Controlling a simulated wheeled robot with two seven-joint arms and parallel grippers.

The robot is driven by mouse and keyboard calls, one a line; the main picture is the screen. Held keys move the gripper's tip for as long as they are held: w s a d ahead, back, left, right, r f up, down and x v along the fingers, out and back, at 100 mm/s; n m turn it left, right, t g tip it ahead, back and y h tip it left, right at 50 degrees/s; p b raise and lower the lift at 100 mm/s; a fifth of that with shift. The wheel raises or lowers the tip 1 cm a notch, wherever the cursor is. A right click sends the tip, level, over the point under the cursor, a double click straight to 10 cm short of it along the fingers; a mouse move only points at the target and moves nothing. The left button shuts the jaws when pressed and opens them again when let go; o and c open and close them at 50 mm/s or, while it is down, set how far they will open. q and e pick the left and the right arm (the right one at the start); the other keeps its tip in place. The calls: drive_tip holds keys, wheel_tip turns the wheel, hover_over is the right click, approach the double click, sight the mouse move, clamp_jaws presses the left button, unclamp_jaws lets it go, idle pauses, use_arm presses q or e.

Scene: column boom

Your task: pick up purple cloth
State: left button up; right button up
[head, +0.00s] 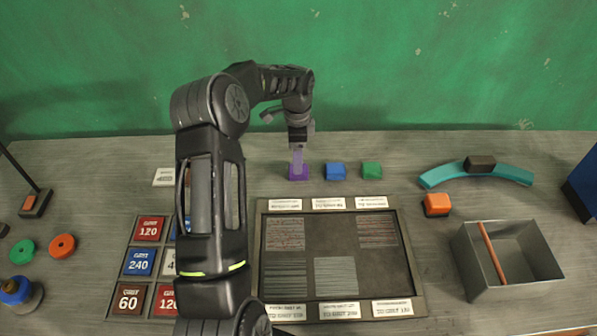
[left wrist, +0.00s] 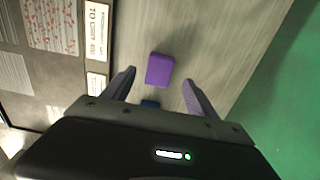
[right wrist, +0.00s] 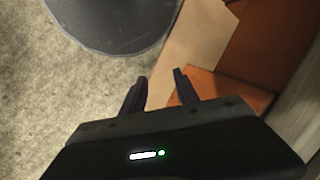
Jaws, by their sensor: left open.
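The purple cloth (head: 298,174) is a small folded block on the table behind the dark board, left of a blue block. My left gripper (head: 298,157) points down just above it. In the left wrist view the purple cloth (left wrist: 159,70) lies between and beyond the fingertips of the open left gripper (left wrist: 159,80), and nothing is held. My right gripper (right wrist: 159,77) shows only in the right wrist view, away from the cloth, with its fingers apart and empty.
The blue block (head: 336,171) and a green block (head: 372,170) stand to the right of the cloth. The dark board (head: 390,270) with labels and grey patches lies in front. A metal bin (head: 478,278) holding an orange stick stands at right. A green wall (head: 420,70) rises behind.

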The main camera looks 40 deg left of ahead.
use_arm(q)
wheel_tip(320, 180, down, 5)
drive_tip(key=shift+f+b, duration=0.15)
drive_tip(key=shift+b, duration=0.7)
drive_tip(key=shift+c, duration=0.2)
drive_tip(key=c, duration=1.4)
